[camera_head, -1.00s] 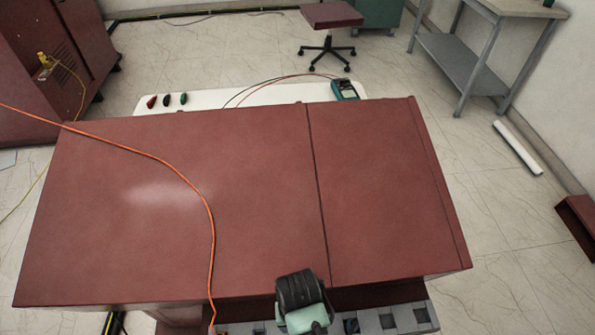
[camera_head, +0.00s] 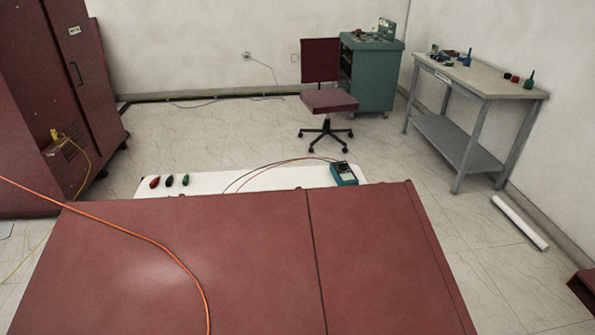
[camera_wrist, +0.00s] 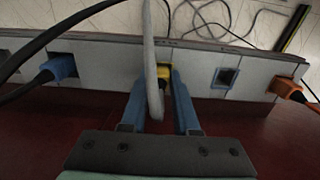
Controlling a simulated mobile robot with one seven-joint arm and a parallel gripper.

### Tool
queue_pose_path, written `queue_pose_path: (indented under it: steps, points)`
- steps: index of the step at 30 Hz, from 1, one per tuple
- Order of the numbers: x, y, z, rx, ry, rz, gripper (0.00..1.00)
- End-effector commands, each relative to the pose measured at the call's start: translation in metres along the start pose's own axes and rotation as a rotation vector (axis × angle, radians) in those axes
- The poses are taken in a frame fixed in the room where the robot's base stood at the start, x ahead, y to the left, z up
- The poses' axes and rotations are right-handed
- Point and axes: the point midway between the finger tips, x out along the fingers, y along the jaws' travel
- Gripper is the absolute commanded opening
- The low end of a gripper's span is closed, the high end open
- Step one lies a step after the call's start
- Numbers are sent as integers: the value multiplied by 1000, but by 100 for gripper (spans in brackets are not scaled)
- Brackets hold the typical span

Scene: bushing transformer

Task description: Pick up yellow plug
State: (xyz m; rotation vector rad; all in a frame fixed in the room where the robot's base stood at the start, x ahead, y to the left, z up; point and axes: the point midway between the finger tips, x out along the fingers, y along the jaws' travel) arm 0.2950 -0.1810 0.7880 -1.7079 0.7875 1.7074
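In the wrist view, a yellow plug (camera_wrist: 163,73) sits at a grey socket strip (camera_wrist: 105,57). My gripper (camera_wrist: 159,88) has two blue fingers, apart, one on each side of the plug, with a gap showing between them. A thick grey cable (camera_wrist: 149,50) passes in front and hides part of the plug and of the left fingertip. I cannot tell whether either finger touches the plug. My gripper is outside the head view. A small yellow piece with a yellow cable (camera_head: 55,134) shows on the red cabinet at the left of the head view.
Along the strip are a blue plug (camera_wrist: 61,67), an empty socket (camera_wrist: 226,77) and an orange plug (camera_wrist: 286,88). A black cable (camera_wrist: 42,40) crosses the upper left. The red cabinet top (camera_head: 240,240) bears an orange cable (camera_head: 150,240). A workbench (camera_head: 485,78) stands far right.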

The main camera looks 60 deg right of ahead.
Motion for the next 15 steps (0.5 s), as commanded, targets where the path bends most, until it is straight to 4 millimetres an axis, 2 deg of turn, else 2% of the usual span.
queue_pose_path:
  steps: [1, 4, 15]
  points:
    - [0, 0, 0, 0, 0, 0, 18]
    - [0, 0, 0, 0, 0, 0, 0]
    - [-1, 0, 0, 0, 0, 0, 0]
